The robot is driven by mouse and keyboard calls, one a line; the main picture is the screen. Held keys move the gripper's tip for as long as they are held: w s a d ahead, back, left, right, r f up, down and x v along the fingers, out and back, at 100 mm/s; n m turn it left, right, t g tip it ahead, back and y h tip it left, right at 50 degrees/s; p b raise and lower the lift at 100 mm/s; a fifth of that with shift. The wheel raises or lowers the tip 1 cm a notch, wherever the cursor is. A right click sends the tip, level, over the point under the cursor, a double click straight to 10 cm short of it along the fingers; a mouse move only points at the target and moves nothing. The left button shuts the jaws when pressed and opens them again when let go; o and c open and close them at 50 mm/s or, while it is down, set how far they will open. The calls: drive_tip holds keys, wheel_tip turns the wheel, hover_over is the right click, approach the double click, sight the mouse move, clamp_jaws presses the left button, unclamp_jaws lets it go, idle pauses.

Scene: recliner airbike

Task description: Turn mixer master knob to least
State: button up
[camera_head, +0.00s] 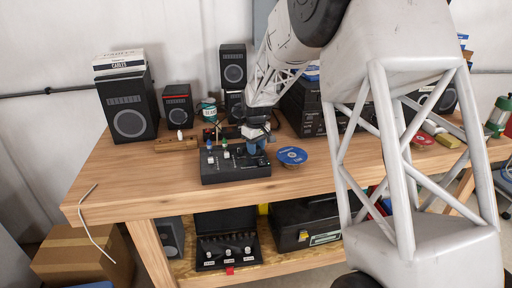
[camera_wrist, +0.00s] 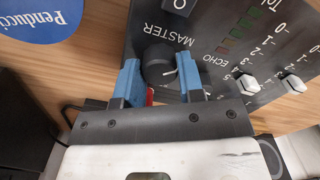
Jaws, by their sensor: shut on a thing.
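The black mixer (camera_head: 222,172) stands near the front of the wooden table. In the wrist view its panel (camera_wrist: 215,22) shows MASTER and ECHO lettering, upside down. The round black master knob (camera_wrist: 157,58) sits beside the MASTER label, with a thin white mark near its edge. My gripper (camera_head: 256,146) reaches down onto the right end of the mixer. In the wrist view my gripper (camera_wrist: 160,82) has its blue fingers on either side of the knob, shut on it. The fingers and wrist hide part of the knob's near side.
White slider caps (camera_wrist: 248,85) are close to the right finger. A blue disc (camera_head: 291,155) lies right of the mixer. Speakers (camera_head: 130,112) and a black unit (camera_head: 306,112) stand behind. The table's left front (camera_head: 130,185) is mostly clear.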

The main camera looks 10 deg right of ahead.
drive_tip(key=shift+n, duration=0.5)
drive_tip(key=o, duration=0.9)
drive_tip(key=shift+r, duration=3.95)
